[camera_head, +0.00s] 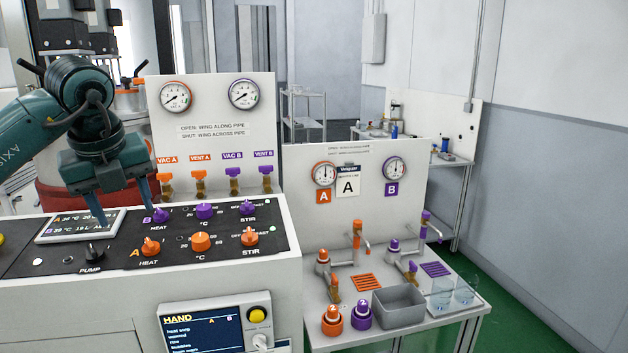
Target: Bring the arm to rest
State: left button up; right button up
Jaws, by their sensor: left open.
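My left arm (75,95) is dark teal and comes in from the left in the head view. Its left gripper (128,214) points down over the black control panel (125,262). Its two blue fingers are apart, with nothing seen between them. One finger is in front of the small display (65,227); the other is near the purple HEAT knob (160,216). I cannot tell whether either fingertip touches the panel. My right gripper is not in view.
Orange and purple knobs (201,241) stand up from the panel. A gauge board (213,110) with small valves (233,180) rises behind it. To the right, a bench (450,315) carries taps, a grey bin (398,305) and glass beakers (464,291). Green floor (545,320) shows beyond.

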pick_arm(q)
jog(key=w+d+f+m+g+h, duration=0.15)
jog(key=d+f+m+h, duration=0.3)
jog(key=d+f, duration=0.7)
jog(key=s+d+f+n+h, duration=0.1)
jog(key=s+d+h, duration=0.4)
jog(key=d+h, duration=0.35)
jog(key=s+d+f+n+h, duration=0.1)
jog(key=s+d+f+h, duration=0.1)
jog(key=s+d+h, duration=0.55)
jog(key=w+a+f+n+t+y, duration=0.1)
jog(key=a+f+n+t+y, duration=0.2)
jog(key=f+n+t+y, duration=0.55)
jog(key=w+a+f+n+t+y, duration=0.15)
jog(key=a+f+n+t, duration=0.35)
jog(key=n, duration=0.9)
jog(key=s+a+f+n+g+y, duration=0.2)
jog(key=s+f+y, duration=0.1)
jog(key=s+f, duration=0.3)
jog(key=s+a+f+n+g+y, duration=0.2)
jog(key=s+f+n+g+y, duration=0.1)
jog(key=s+f, duration=0.4)
notch_tip(320, 180, down, 4)
jog(key=shift+s+r, duration=0.2)
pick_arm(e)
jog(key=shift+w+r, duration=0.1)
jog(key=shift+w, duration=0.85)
